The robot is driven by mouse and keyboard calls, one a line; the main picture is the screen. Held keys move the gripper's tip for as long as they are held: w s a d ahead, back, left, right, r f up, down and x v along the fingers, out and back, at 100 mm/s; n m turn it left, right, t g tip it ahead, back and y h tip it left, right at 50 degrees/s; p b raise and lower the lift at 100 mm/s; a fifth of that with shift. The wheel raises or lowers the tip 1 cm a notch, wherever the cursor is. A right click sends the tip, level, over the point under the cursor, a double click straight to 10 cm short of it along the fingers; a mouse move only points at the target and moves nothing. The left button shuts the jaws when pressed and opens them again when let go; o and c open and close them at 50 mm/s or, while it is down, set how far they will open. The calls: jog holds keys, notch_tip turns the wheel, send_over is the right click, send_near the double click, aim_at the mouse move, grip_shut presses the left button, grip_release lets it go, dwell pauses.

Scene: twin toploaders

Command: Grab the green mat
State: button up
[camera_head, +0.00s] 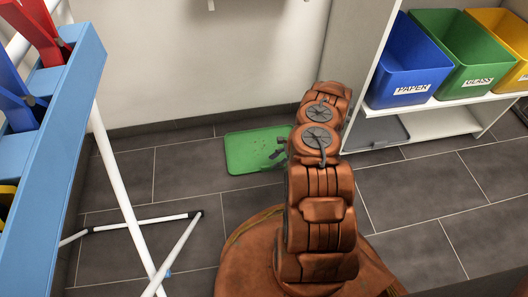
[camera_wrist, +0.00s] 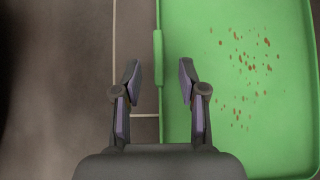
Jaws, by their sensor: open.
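The green mat (camera_head: 241,153) lies flat on the floor near the wall, partly hidden behind my arm in the head view. In the wrist view the mat (camera_wrist: 228,70) fills the right half, with a raised rim, a small tab on its left edge and a patch of reddish-brown specks. My gripper (camera_wrist: 159,80) is open and empty. Its fingers lie on either side of the mat's left edge as seen from above, just short of the tab. I cannot tell the height left between the fingertips and the mat. In the head view my gripper (camera_head: 278,150) shows small and dark over the mat.
A shelf (camera_head: 436,121) at the right holds blue (camera_head: 408,62), green (camera_head: 462,52) and yellow (camera_head: 505,32) bins. A grey flat panel (camera_head: 377,132) lies below them. A white-legged rack (camera_head: 121,185) with a blue tray (camera_head: 72,85) stands at the left. Tiled floor is open between.

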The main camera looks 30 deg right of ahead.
aim_at(269, 166)
jog(key=b+x, duration=0.2)
jog(key=x, duration=0.3)
jog(key=shift+s, duration=0.15)
jog(key=shift+c, duration=0.2)
grip_shut()
